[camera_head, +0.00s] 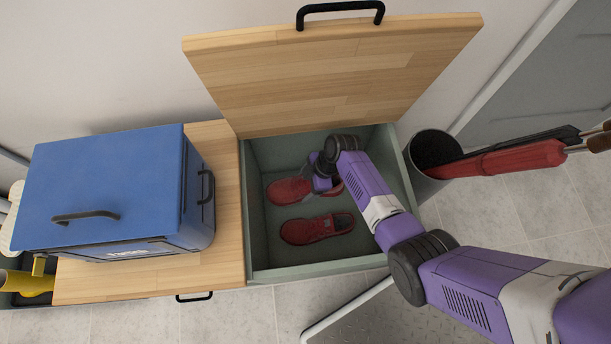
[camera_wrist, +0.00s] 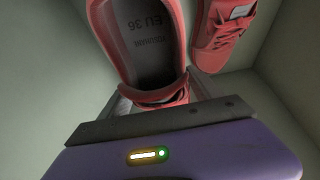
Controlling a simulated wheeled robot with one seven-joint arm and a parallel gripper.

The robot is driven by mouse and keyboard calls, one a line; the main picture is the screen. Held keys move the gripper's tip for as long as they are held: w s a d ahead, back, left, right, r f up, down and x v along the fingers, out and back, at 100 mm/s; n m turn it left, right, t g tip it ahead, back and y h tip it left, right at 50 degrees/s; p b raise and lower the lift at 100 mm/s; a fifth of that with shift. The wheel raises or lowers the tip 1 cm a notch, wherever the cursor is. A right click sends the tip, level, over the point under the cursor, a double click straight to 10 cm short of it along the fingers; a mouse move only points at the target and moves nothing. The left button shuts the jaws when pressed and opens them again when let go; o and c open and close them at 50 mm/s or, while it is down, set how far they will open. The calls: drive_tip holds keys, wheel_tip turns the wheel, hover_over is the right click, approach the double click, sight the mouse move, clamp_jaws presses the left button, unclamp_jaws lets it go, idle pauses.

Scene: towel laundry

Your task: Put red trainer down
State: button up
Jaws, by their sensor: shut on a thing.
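My gripper (camera_head: 318,181) reaches down into the open green compartment (camera_head: 257,243) of the wooden bench. It is shut on a red trainer (camera_head: 287,190), which is partly hidden by my gripper in the head view. In the wrist view, the held trainer (camera_wrist: 150,45) shows its open top and dark insole, marked EU 36, just beyond the gripper edge (camera_wrist: 155,112). I cannot tell whether its sole touches the compartment floor. A second red trainer (camera_head: 317,228) lies on the floor beside it, apart from my gripper; it also shows in the wrist view (camera_wrist: 220,38).
The wooden lid (camera_head: 335,75) stands open behind the compartment. A blue box (camera_head: 105,190) sits on the bench top at the left. A dark bin with umbrellas (camera_head: 424,180) stands close at the right. A grey tray or mat (camera_head: 390,318) lies on the tiled floor in front.

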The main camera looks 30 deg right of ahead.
wheel_tip(320, 180, down, 9)
drive_tip(key=b, duration=0.4)
drive_tip(key=shift+w+r, duration=0.1)
drive_tip(key=shift+w, duration=0.05)
drive_tip(key=shift+r, duration=0.1)
drive_tip(key=o, duration=1.8)
drive_tip(key=shift+o, duration=0.2)
drive_tip(key=p+v, duration=0.6)
drive_tip(key=v, duration=0.6)
drive_tip(key=shift+d, duration=0.1)
